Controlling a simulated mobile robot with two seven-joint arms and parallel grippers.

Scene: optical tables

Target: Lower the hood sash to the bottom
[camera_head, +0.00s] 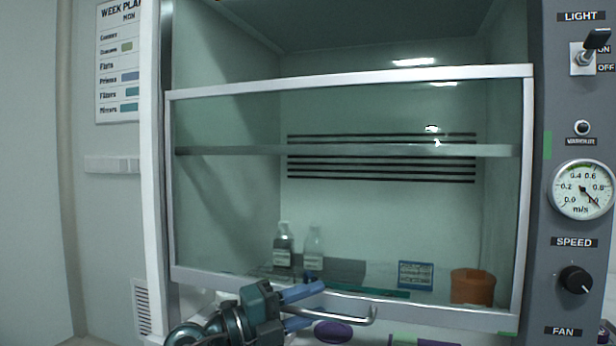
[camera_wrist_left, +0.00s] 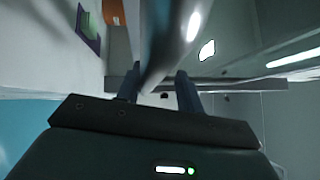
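The hood sash is a glass pane in a pale frame, with its top rail (camera_head: 350,82) well below the top of the hood opening. Its bottom rail (camera_head: 430,308) is low in the head view, and the work surface shows under it. A metal bar handle (camera_head: 350,318) sticks out at the bottom rail. My left gripper (camera_head: 308,307) is at the handle's left part, with blue fingers apart, one above and one below the bar. In the left wrist view the bar (camera_wrist_left: 160,55) passes between the separated fingers (camera_wrist_left: 158,92). My right gripper is not in view.
Behind the glass are two bottles (camera_head: 283,250), an orange container (camera_head: 473,287) and a blue label card (camera_head: 415,275). A purple round object (camera_head: 333,332) shows below the sash. A control panel with a gauge (camera_head: 583,190) and knob (camera_head: 574,280) stands at right.

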